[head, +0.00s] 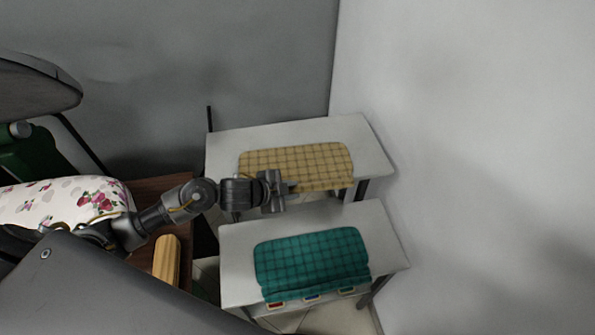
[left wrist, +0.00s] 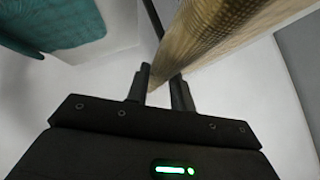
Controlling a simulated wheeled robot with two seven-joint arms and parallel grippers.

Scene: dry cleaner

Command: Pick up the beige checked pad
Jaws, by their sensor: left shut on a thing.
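The beige checked pad (head: 300,162) is over the rear white table (head: 375,165) in the head view, and its near edge reaches about the table's front edge. I cannot tell how much of it rests on the table. My left gripper (head: 291,188) is at the pad's near edge and is shut on it. In the left wrist view, the pad (left wrist: 222,28) rises from between the two fingertips (left wrist: 162,80). My right gripper is not in view.
A teal checked pad (head: 312,260) lies on the front white table (head: 238,245). A floral-covered board (head: 70,203) and a yellowish wooden piece (head: 167,260) are at the left. A bare wall (head: 470,150) stands close on the right.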

